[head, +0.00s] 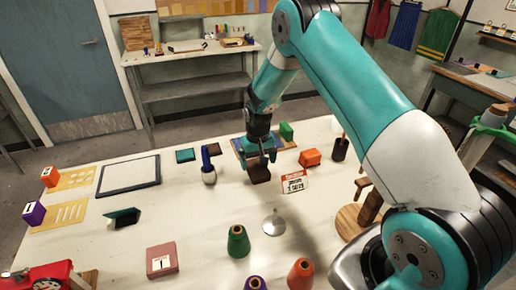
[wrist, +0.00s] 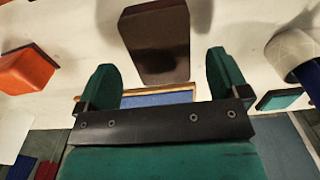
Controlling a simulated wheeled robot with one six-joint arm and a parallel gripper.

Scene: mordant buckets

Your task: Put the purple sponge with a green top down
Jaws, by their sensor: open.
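My gripper (head: 260,158) is open above the white table; its two green fingers also show in the wrist view (wrist: 160,72). A dark brown block (head: 260,175) sits just below and in front of the fingertips. It shows in the wrist view (wrist: 155,35) in the space ahead of the fingers, with no clear contact. I cannot make out a purple sponge with a green top for certain. A small dark pad with a teal-green top (head: 185,156) lies left of my gripper, but its side colour is too dark to tell.
A wood-edged blue tray (head: 240,146) lies behind my gripper. An orange block (head: 310,157) and a small sign (head: 294,182) stand to the right. Thread cones (head: 238,243) stand at the front.

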